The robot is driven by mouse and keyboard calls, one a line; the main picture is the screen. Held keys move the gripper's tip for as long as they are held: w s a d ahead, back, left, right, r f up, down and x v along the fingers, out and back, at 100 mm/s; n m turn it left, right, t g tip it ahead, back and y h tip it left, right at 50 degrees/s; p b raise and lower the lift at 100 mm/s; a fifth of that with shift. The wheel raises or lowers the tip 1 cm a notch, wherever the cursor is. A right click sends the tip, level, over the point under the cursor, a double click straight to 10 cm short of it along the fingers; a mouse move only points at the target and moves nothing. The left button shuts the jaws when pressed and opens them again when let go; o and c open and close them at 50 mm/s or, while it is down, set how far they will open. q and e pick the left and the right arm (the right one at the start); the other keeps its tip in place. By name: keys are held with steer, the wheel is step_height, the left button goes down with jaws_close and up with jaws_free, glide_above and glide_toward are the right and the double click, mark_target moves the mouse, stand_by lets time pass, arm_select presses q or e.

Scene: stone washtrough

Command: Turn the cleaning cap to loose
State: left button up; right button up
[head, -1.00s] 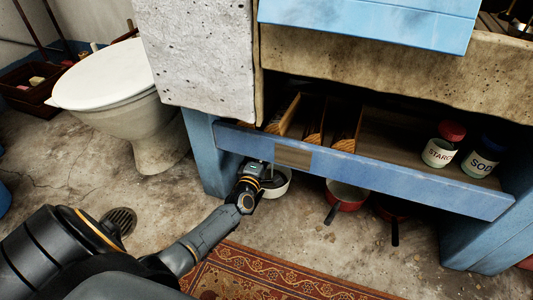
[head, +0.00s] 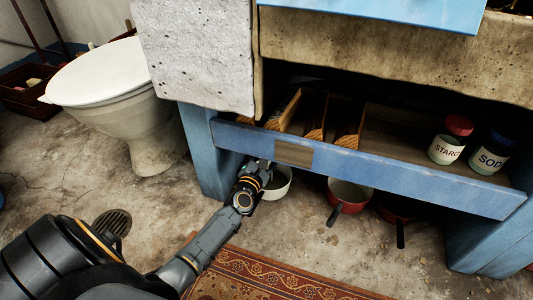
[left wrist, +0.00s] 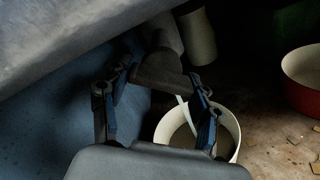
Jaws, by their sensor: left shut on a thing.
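The cleaning cap seems to be the dark grey fitting (left wrist: 160,72) at the end of a grey pipe in the left wrist view, above a white bowl (left wrist: 170,131). My left gripper (left wrist: 160,84) has its two blue-black fingers on either side of this fitting and is shut on it. In the head view my left gripper (head: 257,168) reaches under the front edge of the blue drawer. There the cap is hidden behind the gripper and drawer. Whether the cap is tight or loose cannot be told. My right gripper is in neither view.
The white bowl (head: 281,183) is beside the gripper, and a red pan (head: 348,194) stands to the right. A toilet (head: 105,90) is at left, a patterned rug (head: 265,275) in front.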

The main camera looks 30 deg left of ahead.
arm_select(q)
steer(key=shift+w+d+r+n, duration=0.1)
steer(key=shift+d+r+n, duration=0.1)
steer(key=shift+n, duration=0.2)
steer(key=o, duration=1.2)
steer(key=shift+c, duration=0.2)
steer(key=shift+a, duration=0.1)
